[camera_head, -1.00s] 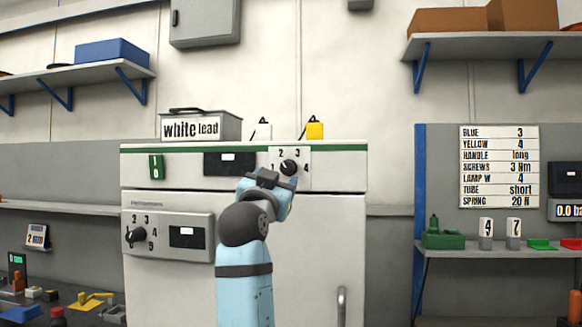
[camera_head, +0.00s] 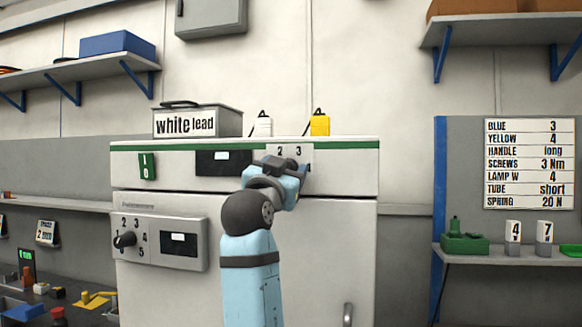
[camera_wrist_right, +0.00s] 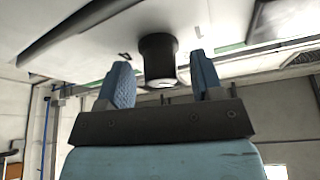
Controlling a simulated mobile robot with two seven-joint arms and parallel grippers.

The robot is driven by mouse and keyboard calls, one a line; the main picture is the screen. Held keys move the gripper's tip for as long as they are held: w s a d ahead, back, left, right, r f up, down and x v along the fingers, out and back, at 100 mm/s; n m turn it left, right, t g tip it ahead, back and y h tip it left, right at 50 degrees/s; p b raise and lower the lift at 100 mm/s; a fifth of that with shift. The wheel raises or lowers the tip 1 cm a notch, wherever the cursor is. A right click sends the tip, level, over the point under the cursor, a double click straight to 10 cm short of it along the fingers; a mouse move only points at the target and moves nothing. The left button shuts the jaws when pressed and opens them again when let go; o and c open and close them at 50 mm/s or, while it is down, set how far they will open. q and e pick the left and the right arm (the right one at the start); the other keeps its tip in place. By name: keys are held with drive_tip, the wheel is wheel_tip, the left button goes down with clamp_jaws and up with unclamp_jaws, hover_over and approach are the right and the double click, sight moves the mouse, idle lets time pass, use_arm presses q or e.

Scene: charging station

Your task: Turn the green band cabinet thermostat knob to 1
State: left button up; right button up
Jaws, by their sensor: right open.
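The cabinet with the green band (camera_head: 350,146) stands at the middle of the head view. Its thermostat dial plate (camera_head: 305,150) shows the marks 2 and 3; my right gripper hides the knob and the other marks there. In the right wrist view the knob is a black cylinder (camera_wrist_right: 158,54) that stands out from the white panel. My right gripper (camera_head: 292,164) is at the dial, open. In the wrist view its two blue fingers (camera_wrist_right: 160,75) are on either side of the knob, with gaps visible. The knob's pointer cannot be read. My left gripper is not in view.
A second knob (camera_head: 124,239) with its own dial is on the lower front panel at left. A box labelled white lead (camera_head: 198,123) and a yellow block (camera_head: 320,125) are on the cabinet top. A door handle (camera_head: 347,315) is low at right.

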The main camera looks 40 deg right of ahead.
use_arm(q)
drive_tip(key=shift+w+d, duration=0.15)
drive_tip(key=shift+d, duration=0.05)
use_arm(e)
drive_tip(key=shift+w+d+r, duration=0.15)
drive_tip(key=shift+d, duration=0.1)
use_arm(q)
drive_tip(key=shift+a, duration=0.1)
